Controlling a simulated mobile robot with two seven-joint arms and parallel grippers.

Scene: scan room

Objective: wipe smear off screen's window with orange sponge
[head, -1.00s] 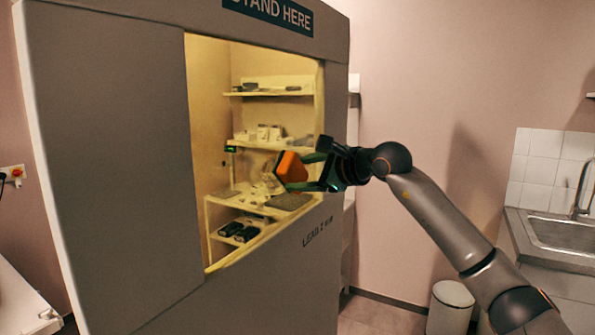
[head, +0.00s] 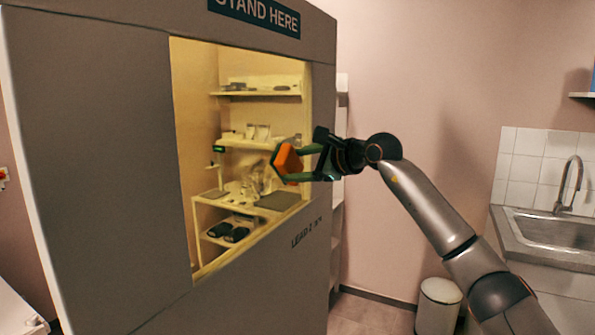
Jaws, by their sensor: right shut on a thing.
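The screen (head: 105,130) is a tall grey panel with a yellow-tinted window (head: 195,85) in it. My right gripper (head: 290,163) is shut on the orange sponge (head: 285,160) and holds it in front of the window's right part. I cannot tell whether the sponge touches the pane. A pale, blurry patch that may be the smear (head: 252,180) shows in the window just left of and below the sponge. My left gripper is out of view.
Shelves (head: 255,94) with small items show through the window. A sink (head: 560,228) with a tap stands at the right, and a white bin (head: 438,300) is on the floor below. A white surface (head: 20,312) is at the lower left.

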